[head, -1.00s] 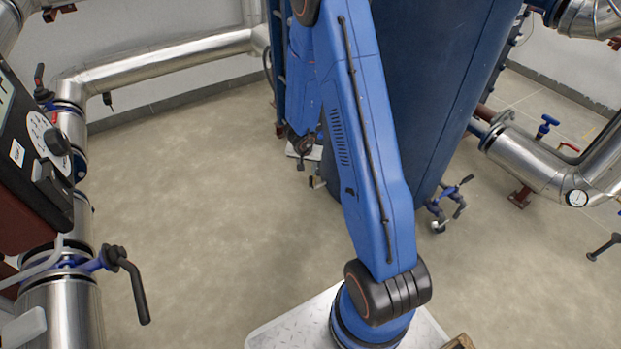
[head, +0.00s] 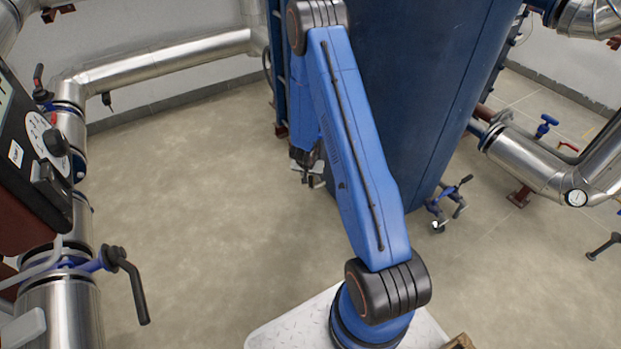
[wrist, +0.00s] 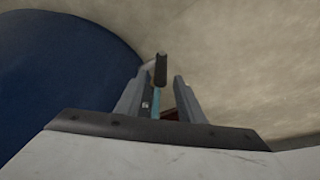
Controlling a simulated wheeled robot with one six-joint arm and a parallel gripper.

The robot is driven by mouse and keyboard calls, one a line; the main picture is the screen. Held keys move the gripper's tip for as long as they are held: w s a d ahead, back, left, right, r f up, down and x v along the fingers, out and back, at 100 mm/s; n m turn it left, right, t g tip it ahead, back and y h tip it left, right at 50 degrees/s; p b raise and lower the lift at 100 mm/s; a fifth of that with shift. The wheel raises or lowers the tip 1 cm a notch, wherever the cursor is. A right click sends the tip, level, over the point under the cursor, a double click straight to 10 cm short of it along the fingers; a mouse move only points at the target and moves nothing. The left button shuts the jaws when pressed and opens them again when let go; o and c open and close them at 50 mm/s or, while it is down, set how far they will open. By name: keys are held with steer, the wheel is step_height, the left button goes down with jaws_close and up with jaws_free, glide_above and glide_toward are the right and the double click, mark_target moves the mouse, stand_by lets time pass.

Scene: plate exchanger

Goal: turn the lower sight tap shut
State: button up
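My gripper (wrist: 157,88) points toward the foot of the tall blue vessel, its two grey fingers apart. A dark tap lever (wrist: 161,70) shows in the wrist view between and just beyond the fingertips. I cannot tell whether a finger touches it. A thin teal strip (wrist: 155,105), perhaps the sight tube, runs behind the lever between the fingers. In the head view my gripper (head: 308,162) is low beside the vessel, partly behind my forearm. A small tap part (head: 317,182) shows just below it; the rest is hidden.
The blue vessel (head: 425,90) stands close to the right of my gripper. Steel pipes (head: 165,65) run along the left and back. The floor (head: 200,210) to the left is clear.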

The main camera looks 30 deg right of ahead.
steer(key=shift+w+d+f, duration=0.15)
steer(key=shift+w+f, duration=0.05)
steer(key=shift+f, duration=0.45)
jaws_close()
